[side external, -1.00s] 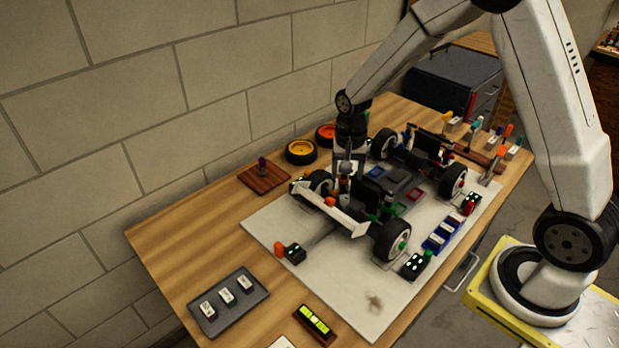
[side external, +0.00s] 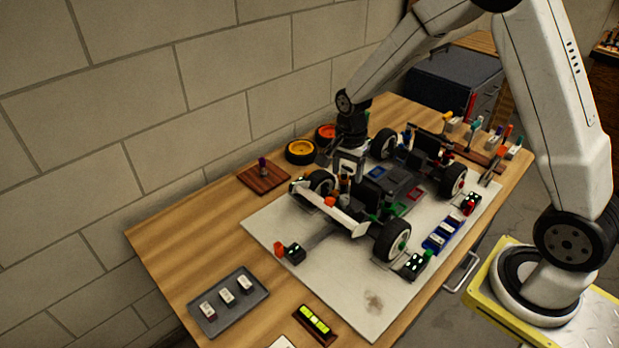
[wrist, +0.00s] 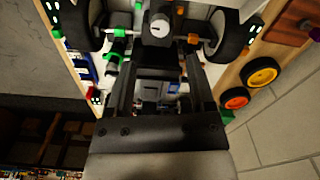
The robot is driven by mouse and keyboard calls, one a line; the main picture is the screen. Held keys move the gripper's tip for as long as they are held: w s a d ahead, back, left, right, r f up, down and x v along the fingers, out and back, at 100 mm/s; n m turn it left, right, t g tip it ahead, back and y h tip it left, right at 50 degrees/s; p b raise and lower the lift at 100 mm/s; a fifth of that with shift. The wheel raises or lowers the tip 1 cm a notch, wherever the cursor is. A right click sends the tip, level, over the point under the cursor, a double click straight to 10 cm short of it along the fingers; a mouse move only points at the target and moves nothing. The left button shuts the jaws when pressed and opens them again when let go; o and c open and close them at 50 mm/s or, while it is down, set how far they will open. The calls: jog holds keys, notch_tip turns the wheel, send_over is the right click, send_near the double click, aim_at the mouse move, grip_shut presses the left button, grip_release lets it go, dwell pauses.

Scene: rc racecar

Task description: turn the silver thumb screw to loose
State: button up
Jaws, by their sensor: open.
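The RC racecar (side external: 398,182) stands on a pale mat, with its white wing toward the near left. In the wrist view, a round silver knob (wrist: 160,25) with a dark mark on its face sits between two wheels near the top edge; it looks like the silver thumb screw. I cannot make it out in the side view. My gripper (side external: 346,178) points down over the wing end of the car. In the wrist view my gripper (wrist: 161,65) is open and empty, its two dark fingers apart. The knob shows beyond the fingertips, not between them.
Two loose wheels with yellow (side external: 300,150) and orange hubs lie by the wall. A grey tray (side external: 228,302) with small labelled blocks and a green level (side external: 315,322) lie at the near end. Tools stand in a wooden rack at the far right. The pale mat's (side external: 345,285) near part is mostly clear.

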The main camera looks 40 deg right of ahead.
aim_at(345, 197)
jog(key=shift+f, duration=0.15)
jog(key=shift+f, duration=3.75)
grip_shut()
